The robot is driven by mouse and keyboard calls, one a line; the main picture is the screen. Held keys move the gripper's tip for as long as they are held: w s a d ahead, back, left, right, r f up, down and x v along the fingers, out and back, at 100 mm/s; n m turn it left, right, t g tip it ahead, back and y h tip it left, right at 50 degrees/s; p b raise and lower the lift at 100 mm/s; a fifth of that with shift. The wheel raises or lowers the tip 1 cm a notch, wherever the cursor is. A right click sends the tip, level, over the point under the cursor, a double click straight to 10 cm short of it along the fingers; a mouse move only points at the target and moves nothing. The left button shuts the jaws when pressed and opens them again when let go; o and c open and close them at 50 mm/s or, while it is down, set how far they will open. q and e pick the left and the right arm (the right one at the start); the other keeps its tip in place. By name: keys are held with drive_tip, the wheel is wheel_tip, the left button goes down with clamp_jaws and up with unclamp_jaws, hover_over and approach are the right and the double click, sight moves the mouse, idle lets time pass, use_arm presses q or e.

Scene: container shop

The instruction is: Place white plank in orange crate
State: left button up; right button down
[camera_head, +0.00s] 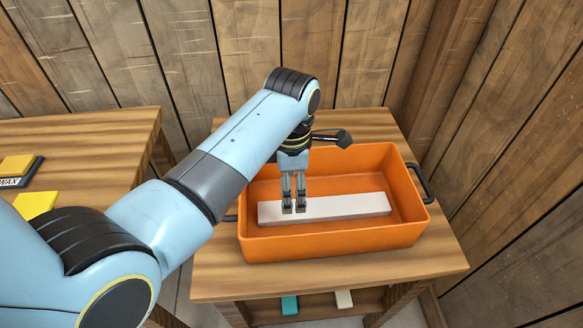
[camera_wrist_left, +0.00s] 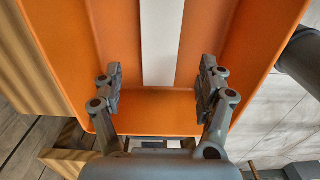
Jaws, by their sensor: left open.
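The white plank (camera_head: 345,206) lies lengthwise on the floor of the orange crate (camera_head: 335,245). The crate stands on a wooden table. My left gripper (camera_head: 294,207) is inside the crate's outline, over the left part of the plank, pointing down. In the left wrist view the open fingers (camera_wrist_left: 161,85) stand apart with nothing between them. There the plank (camera_wrist_left: 162,40) runs away from the gripper, with its near end just ahead of the fingertips, above the orange crate's floor (camera_wrist_left: 155,110). My right gripper is not in view.
The crate has dark side handles (camera_head: 420,183). A second wooden table (camera_head: 85,140) at left holds yellow blocks (camera_head: 36,205) and a dark item marked WAX (camera_head: 18,181). Teal (camera_head: 289,304) and cream (camera_head: 344,299) pieces lie on a shelf below. Plank walls stand behind and at right.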

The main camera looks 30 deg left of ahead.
use_arm(q)
wheel_tip(320, 180, up, 5)
drive_tip(key=shift+f, duration=0.1)
idle(0.6)
